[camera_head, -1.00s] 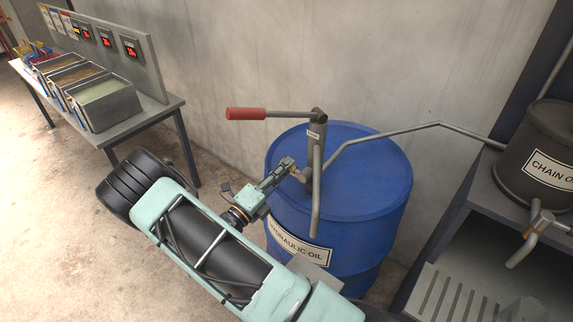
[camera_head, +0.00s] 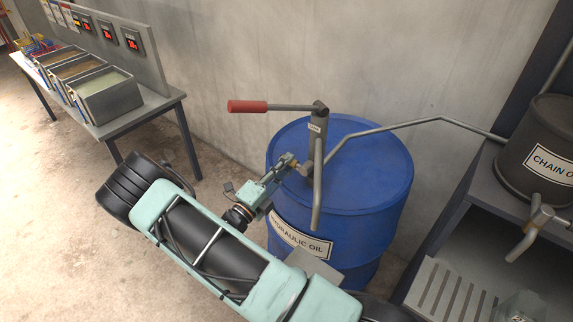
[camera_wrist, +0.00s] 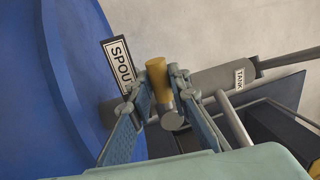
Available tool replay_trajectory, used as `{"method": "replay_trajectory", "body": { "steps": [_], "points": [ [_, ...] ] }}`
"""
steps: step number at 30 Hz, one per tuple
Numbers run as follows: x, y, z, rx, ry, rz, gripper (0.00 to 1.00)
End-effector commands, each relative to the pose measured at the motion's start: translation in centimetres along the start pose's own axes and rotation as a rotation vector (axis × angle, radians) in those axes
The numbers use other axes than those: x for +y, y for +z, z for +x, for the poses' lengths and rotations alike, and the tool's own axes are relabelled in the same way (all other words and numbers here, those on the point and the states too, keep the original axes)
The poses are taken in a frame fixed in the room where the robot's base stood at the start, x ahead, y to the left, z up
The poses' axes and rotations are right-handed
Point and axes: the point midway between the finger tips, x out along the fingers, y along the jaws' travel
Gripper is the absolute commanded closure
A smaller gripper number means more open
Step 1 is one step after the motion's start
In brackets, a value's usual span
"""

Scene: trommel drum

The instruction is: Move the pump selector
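The pump selector (camera_wrist: 157,78) is a short yellow lever with a grey round end, in the middle of the wrist view. It points between a SPOUT label (camera_wrist: 118,65) on the left and a TANK label (camera_wrist: 239,79) on the right. My gripper (camera_wrist: 157,92) has a finger on each side of the lever, close against it, and looks shut on it. In the head view my gripper (camera_head: 288,163) reaches the grey hand pump (camera_head: 318,145) on the blue hydraulic oil drum (camera_head: 365,165). The selector is too small to tell there.
The pump's red-handled crank (camera_head: 248,106) sticks out above my gripper. A downward spout (camera_head: 317,200) and a long pipe (camera_head: 410,124) are close by. A chain oil drum (camera_head: 535,150) stands on a bench at right. A table with bins (camera_head: 110,98) is at back left.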

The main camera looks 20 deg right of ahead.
Motion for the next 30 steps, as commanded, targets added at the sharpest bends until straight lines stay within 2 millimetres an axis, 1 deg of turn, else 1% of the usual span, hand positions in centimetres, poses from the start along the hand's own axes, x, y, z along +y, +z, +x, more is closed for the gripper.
{"method": "replay_trajectory", "body": {
  "steps": [1, 4, 12, 16, 20, 27, 30],
  "points": [
    [0.2, 0.0, -0.1, -0.002, 0.003, -0.002, 0.77],
    [0.1, 0.0, -0.1, -0.001, 0.003, -0.001, 0.66],
    [0.1, 0.0, -0.1, 0.0, 0.002, 0.001, 0.66],
    [0.1, 0.1, -0.9, -0.002, 0.003, 0.002, 0.66],
    [0.1, 0.1, -3.0, -0.004, 0.002, 0.001, 0.66],
    [0.1, 0.1, -8.2, -0.004, 0.003, 0.001, 0.66],
    [0.1, 0.0, -9.9, -0.003, 0.003, 0.0, 0.66]
  ]
}}
